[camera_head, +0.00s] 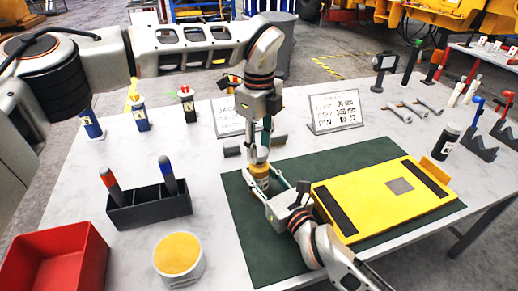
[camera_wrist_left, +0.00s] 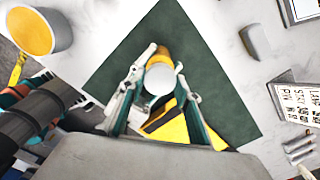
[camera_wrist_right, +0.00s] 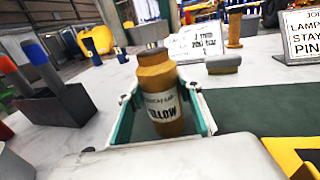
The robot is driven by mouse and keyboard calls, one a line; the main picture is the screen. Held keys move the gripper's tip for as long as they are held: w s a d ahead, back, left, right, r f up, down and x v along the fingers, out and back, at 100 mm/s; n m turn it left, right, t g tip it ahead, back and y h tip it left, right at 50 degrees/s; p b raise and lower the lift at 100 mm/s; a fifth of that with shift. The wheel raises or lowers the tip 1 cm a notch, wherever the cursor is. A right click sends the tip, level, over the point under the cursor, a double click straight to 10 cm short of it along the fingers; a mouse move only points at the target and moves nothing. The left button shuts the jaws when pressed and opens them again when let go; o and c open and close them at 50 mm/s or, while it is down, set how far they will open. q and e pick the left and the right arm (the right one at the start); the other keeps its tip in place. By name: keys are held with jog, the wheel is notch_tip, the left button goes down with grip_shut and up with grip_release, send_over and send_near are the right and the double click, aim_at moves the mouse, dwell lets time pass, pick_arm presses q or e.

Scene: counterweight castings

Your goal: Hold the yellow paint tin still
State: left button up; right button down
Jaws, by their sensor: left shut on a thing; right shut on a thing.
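The yellow paint tin (camera_wrist_right: 160,98) is an ochre cylinder with a narrower neck and a white label ending in "LLOW". It stands upright over the green mat's left part, and also shows in the head view (camera_head: 260,183). My right gripper (camera_head: 272,190) comes from the lower right and is shut on the tin's body, a finger on either side in the right wrist view. My left gripper (camera_wrist_left: 161,68) points down from above and is shut on the round grey lid (camera_wrist_left: 160,80) at the tin's top. Whether the lid touches the neck is unclear.
A yellow panel (camera_head: 385,197) with black strips lies right on the green mat (camera_head: 270,262). A white tub with yellow content (camera_head: 180,257), a red bin (camera_head: 55,262) and a black holder (camera_head: 150,208) stand left. A sign (camera_head: 336,112) stands behind.

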aim_at(259, 151)
dwell(0.3)
pick_arm(q)
jog(key=shift+r, duration=2)
pick_arm(e)
jog(key=c, duration=1.3)
grip_release()
